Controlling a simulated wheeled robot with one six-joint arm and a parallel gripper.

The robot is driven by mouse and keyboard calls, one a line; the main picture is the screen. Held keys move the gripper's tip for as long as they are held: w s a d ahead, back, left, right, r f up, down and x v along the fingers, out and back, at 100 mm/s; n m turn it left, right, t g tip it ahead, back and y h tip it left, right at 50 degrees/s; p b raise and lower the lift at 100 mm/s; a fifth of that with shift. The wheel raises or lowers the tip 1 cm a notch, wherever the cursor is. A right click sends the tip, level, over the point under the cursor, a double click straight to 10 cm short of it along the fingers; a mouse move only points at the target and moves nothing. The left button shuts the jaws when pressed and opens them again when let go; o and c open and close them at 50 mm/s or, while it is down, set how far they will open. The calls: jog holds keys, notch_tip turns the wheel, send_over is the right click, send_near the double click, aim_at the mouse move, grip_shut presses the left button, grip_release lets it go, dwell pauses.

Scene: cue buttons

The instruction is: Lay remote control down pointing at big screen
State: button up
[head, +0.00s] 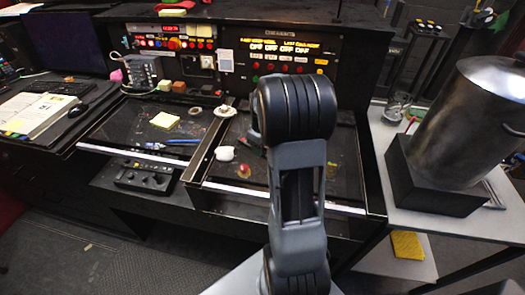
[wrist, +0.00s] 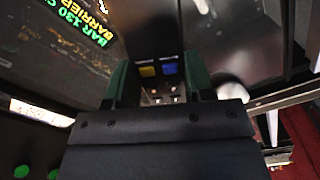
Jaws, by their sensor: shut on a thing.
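My gripper (wrist: 157,84) is shut on a dark remote control (wrist: 151,47), with a yellow and a blue button showing between its two green fingers in the wrist view. The remote's far end runs out of the top of that view. In the head view my arm hides the gripper and the remote. A large dark screen (head: 68,40) stands at the upper left of the head view. A lit display with green and yellow lettering (wrist: 85,22) shows at the upper left of the wrist view; I cannot tell whether it is the big screen.
Behind is a button panel (head: 285,60). A keyboard (head: 60,88) and open book (head: 36,113) lie left. A metal pot (head: 465,120) stands right.

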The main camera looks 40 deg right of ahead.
jog(key=shift+f, duration=1.05)
jog(key=shift+f, duration=0.15)
jog(key=o, duration=1)
notch_tip(320, 180, up, 12)
jog(key=s+a+m+t, duration=0.1)
jog(key=s+a, duration=0.3)
jog(key=a, duration=0.2)
jog(key=s+a+m+t, duration=0.1)
jog(key=s+a, duration=0.3)
jog(key=a, duration=0.3)
jog(key=s+a+r+t, duration=0.1)
jog(key=s+a, duration=0.3)
jog(key=a, duration=0.2)
jog(key=shift+s+a+m+t, duration=0.4)
